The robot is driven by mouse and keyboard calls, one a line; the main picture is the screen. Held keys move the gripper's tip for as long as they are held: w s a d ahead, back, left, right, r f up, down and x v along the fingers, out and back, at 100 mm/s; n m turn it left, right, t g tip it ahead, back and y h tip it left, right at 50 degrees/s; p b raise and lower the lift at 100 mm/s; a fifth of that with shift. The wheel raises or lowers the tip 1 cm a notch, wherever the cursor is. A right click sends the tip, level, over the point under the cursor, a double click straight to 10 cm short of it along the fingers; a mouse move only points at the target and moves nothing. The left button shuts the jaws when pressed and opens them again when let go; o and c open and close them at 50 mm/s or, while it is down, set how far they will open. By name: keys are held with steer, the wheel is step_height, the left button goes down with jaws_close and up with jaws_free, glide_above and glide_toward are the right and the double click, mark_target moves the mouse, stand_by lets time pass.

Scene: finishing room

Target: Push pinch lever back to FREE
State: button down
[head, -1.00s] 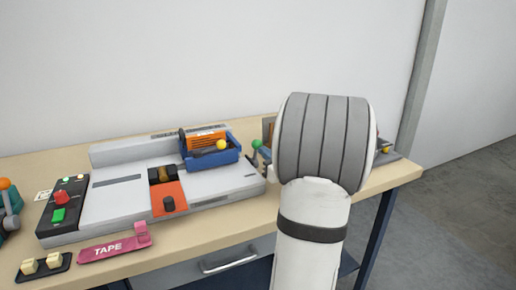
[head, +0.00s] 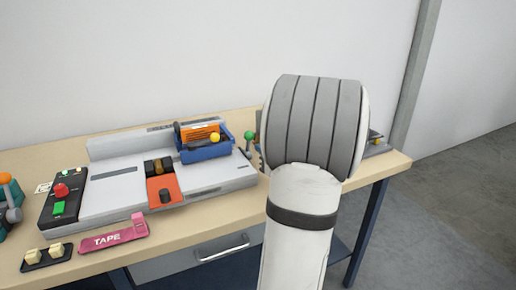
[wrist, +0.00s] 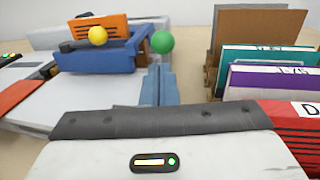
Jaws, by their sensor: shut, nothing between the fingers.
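A green ball knob (head: 249,135) stands on a thin stem at the right end of the grey machine. A yellow ball knob (head: 215,137) sits at the blue carriage (head: 207,152). I see no FREE marking, and cannot tell which knob belongs to the pinch lever. In the wrist view my gripper (wrist: 157,75) shows as two light blue fingers, shut together and empty. The green knob (wrist: 162,43) appears just above and beyond the fingertips; I cannot tell whether they touch. The yellow knob (wrist: 97,36) is to their left.
The grey machine bed (head: 110,198) carries an orange block with a dark knob (head: 165,196). A control box with red button (head: 61,190) is at left. Pink TAPE holder (head: 113,237) lies in front. Upright folders (wrist: 265,82) and a red box (wrist: 295,125) crowd the right.

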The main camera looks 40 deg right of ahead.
steer(key=s, duration=0.9)
steer(key=shift+s+a+f+p, duration=0.1)
steer(key=shift+s+a+p, duration=0.1)
steer(key=shift+a+p, duration=0.2)
steer(key=shift+s+a+f, duration=0.1)
steer(key=shift+s, duration=0.6)
step_height(320, 180, up, 5)
steer(key=g+p, duration=0.2)
steer(key=p, duration=0.7)
steer(key=shift+w+f+g, duration=0.1)
steer(key=shift+f+g, duration=0.05)
steer(key=shift+g, duration=0.25)
steer(key=shift+f, duration=0.1)
steer(key=shift+w, duration=0.15)
